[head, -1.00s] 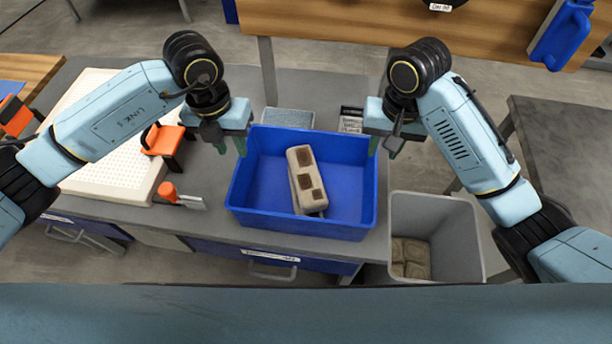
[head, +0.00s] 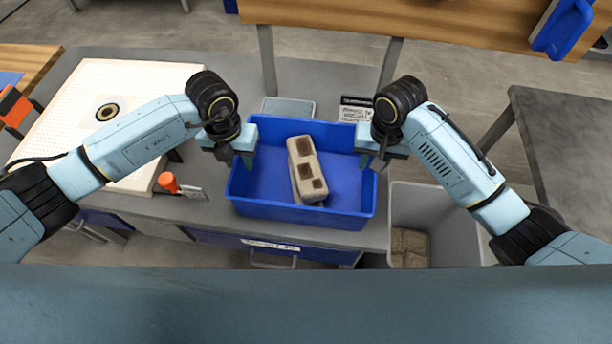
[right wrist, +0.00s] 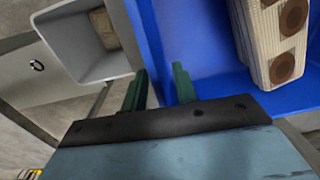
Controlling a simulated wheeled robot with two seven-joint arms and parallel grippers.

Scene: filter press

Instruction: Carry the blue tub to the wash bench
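The blue tub (head: 300,215) sits on the grey bench top, with a beige block (head: 308,170) with dark square recesses lying in it. My left gripper (head: 238,158) is at the tub's left rim, its fingers apart and pointing down. My right gripper (head: 372,162) is at the right rim. In the right wrist view, its green fingers (right wrist: 160,90) stand apart on either side of the tub's wall (right wrist: 151,35); firm contact is not clear. Which table is the wash bench I cannot tell.
A grey bin (head: 447,215) with brown blocks stands right of the bench. A scraper with orange handle (head: 168,182) lies left of the tub, near a white perforated board (head: 70,130). A wooden-topped table (head: 330,22) stands behind and a dark grey table (head: 570,140) at right.

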